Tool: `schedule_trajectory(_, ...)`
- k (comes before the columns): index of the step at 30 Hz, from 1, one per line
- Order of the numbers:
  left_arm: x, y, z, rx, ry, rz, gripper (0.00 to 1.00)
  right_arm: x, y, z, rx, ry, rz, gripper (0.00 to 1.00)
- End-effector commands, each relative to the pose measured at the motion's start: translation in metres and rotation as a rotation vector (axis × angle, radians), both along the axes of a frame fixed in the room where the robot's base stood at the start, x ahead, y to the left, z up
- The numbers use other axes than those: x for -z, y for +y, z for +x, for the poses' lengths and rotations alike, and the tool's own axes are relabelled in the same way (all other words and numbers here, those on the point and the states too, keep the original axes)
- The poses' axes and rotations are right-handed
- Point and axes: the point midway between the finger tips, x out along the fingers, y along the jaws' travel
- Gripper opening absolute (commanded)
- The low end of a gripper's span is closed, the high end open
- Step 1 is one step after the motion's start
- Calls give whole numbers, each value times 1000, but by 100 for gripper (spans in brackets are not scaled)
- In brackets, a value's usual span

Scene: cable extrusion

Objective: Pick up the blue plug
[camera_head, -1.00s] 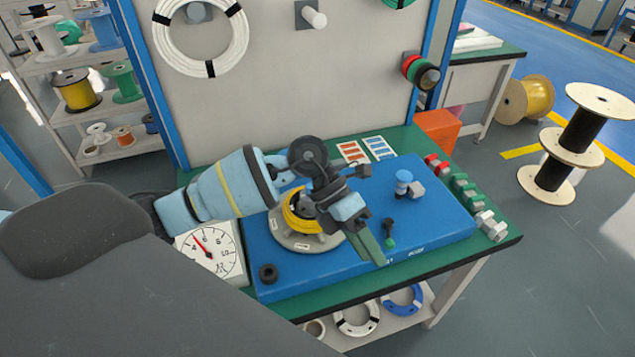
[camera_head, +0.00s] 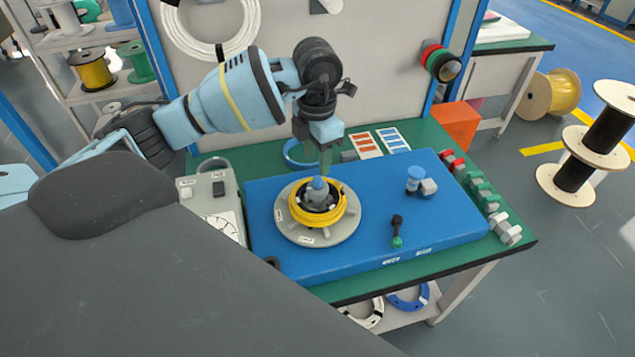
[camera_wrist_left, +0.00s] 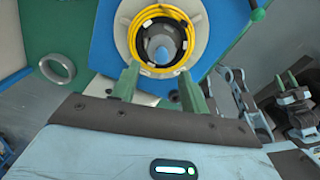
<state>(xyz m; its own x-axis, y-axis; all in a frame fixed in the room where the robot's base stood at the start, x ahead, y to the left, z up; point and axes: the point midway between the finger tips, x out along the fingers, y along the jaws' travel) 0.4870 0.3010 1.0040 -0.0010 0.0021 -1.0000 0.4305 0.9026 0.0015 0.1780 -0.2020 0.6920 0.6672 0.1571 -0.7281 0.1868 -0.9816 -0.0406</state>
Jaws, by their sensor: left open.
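A blue-tipped plug (camera_head: 318,187) stands in the middle of a yellow cable coil (camera_head: 301,216) on a round pale base. Its blue top also shows in the left wrist view (camera_wrist_left: 160,53). My left gripper (camera_head: 326,165) is open, with green fingers pointing down, just behind and above the plug in the head view. In the left wrist view its two fingers (camera_wrist_left: 158,84) are apart with nothing between them, and the plug lies beyond them. A second blue-topped piece (camera_head: 415,174) stands beside a grey connector farther right. My right gripper seems to show small in the left wrist view (camera_wrist_left: 289,82).
The base sits on a blue board (camera_head: 345,262) on a green bench. A dial gauge box (camera_head: 208,197) is at left, a black-and-green piece (camera_head: 397,232) at right, and coloured connectors (camera_head: 480,190) line the right edge. A panel (camera_head: 375,75) rises behind.

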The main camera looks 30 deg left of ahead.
Motion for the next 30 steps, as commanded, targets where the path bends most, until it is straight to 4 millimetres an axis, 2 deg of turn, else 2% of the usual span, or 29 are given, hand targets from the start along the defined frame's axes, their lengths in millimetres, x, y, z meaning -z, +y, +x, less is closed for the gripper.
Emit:
schedule_trajectory(5, 4, -1, 0, 1, 0, -1, 45, -2, 2, 1, 6, -3, 5, 36)
schedule_trajectory(16, 49, -2, -1, 0, 0, -2, 45, -8, 3, 6, 9, -18, 7, 36)
schedule_trajectory(25, 53, -2, -1, 1, -1, -2, 45, -6, 0, 5, 2, -15, 0, 36)
schedule_trajectory(30, 53, -2, -1, 1, -1, -2, 22, -6, -2, 5, -2, -15, -4, 36)
